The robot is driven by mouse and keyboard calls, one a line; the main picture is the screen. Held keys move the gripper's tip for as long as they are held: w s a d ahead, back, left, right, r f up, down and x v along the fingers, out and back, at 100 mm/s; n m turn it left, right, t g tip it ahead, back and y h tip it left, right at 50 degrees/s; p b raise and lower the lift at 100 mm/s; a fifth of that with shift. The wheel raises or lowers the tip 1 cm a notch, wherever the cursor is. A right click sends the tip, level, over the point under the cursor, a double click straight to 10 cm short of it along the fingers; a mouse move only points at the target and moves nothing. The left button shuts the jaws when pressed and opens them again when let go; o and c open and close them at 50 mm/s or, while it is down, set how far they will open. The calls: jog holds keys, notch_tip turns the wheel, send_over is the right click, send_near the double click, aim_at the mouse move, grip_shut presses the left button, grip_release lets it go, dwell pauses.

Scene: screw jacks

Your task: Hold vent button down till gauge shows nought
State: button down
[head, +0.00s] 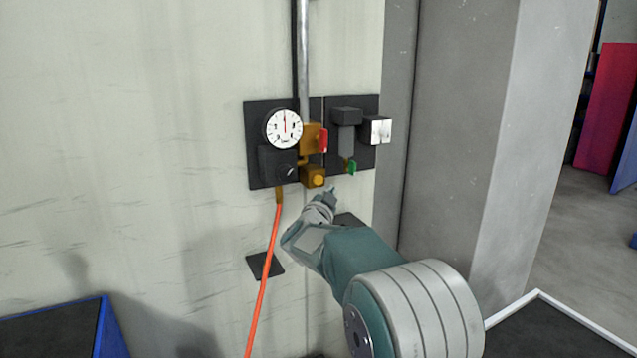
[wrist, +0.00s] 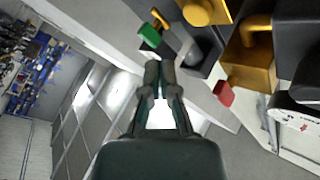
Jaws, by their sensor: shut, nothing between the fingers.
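The vent button (head: 318,181) is a round yellow button on a small brass block, low on the dark wall panel. It also shows at the top edge of the wrist view (wrist: 206,10). The gauge (head: 283,129) has a round white face, and its red needle points about straight up, not clearly at an end of the scale. Part of the gauge (wrist: 301,118) shows at the right edge of the wrist view. My gripper (head: 332,190) is shut and empty, just right of and slightly below the button. In the wrist view its fingertips (wrist: 160,70) appear apart from the button.
A red handle (head: 323,140) sits on the brass valve above the button. A green handle (head: 352,167) is to the right, under a dark filter unit (head: 347,130). An orange hose (head: 265,270) hangs below the panel. A grey pillar (head: 455,130) stands to the right.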

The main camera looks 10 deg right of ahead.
aim_at(323, 180)
jog(key=shift+w+a, duration=0.3)
jog(key=shift+w, duration=0.6)
jog(key=shift+w+a, duration=0.3)
jog(key=shift+w, duration=0.6)
jog(key=shift+w, duration=0.15)
jog(key=shift+w, duration=0.15)
jog(key=shift+w+a, duration=0.2)
jog(key=shift+w, duration=0.3)
dwell(0.8)
dwell(1.9)
jog(key=shift+s+d, duration=0.25)
jog(key=shift+s, duration=0.65)
jog(key=shift+s+d, duration=0.25)
jog(key=shift+s, duration=0.55)
jog(key=shift+s+d, duration=0.3)
jog(key=shift+s, duration=0.5)
jog(key=shift+s+d, duration=0.25)
jog(key=shift+s, duration=0.55)
jog(key=shift+r, duration=0.15)
